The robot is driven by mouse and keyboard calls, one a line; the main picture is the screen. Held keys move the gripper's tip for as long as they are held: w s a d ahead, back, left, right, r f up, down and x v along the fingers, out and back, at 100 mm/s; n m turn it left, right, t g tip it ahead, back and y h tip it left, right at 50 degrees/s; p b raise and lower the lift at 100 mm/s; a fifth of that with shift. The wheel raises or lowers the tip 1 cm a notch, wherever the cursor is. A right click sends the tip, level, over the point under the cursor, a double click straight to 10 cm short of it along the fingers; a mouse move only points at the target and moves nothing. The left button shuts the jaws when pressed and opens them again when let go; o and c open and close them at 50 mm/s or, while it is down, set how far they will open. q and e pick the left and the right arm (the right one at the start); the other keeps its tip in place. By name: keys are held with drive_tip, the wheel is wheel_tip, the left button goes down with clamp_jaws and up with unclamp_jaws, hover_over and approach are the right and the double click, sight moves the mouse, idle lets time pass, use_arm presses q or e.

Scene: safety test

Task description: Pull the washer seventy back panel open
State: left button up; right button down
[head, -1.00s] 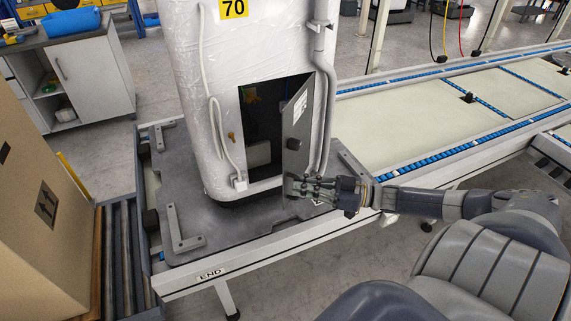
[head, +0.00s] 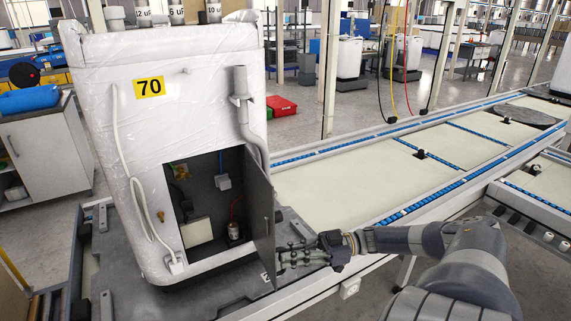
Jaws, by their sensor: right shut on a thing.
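The white washer (head: 140,115) with the yellow 70 label (head: 149,87) stands upright on a grey pallet plate (head: 205,305). Its grey back panel (head: 259,215) is swung out on the right side of a dark opening and is seen nearly edge-on. Inside the opening are a pale box (head: 196,231), a small cylinder (head: 233,230) and some wires. My right gripper (head: 283,258) is shut on the lower outer edge of the panel; its fingertips are partly hidden. My left gripper is not in view.
A conveyor with blue roller edges (head: 440,210) runs to the right behind my right arm. Grey hoses (head: 244,110) hang down the washer's right side. A cabinet (head: 45,150) stands at left. Small labelled cylinders (head: 176,12) stand behind the washer's top.

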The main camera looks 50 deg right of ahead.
drive_tip(key=shift+d+r+b, duration=0.15)
drive_tip(key=shift+d+b, duration=0.1)
drive_tip(key=shift+d, duration=0.55)
drive_tip(key=shift+d+r+b, duration=0.15)
drive_tip(key=shift+d+b, duration=0.05)
drive_tip(key=shift+d, duration=0.6)
drive_tip(key=c, duration=1.7)
unclamp_jaws()
drive_tip(key=shift+w, duration=0.15)
drive_tip(key=shift+w+a+f, duration=0.1)
drive_tip(key=shift+f, duration=0.05)
drive_tip(key=shift+f, duration=0.1)
drive_tip(key=shift+s, duration=0.2)
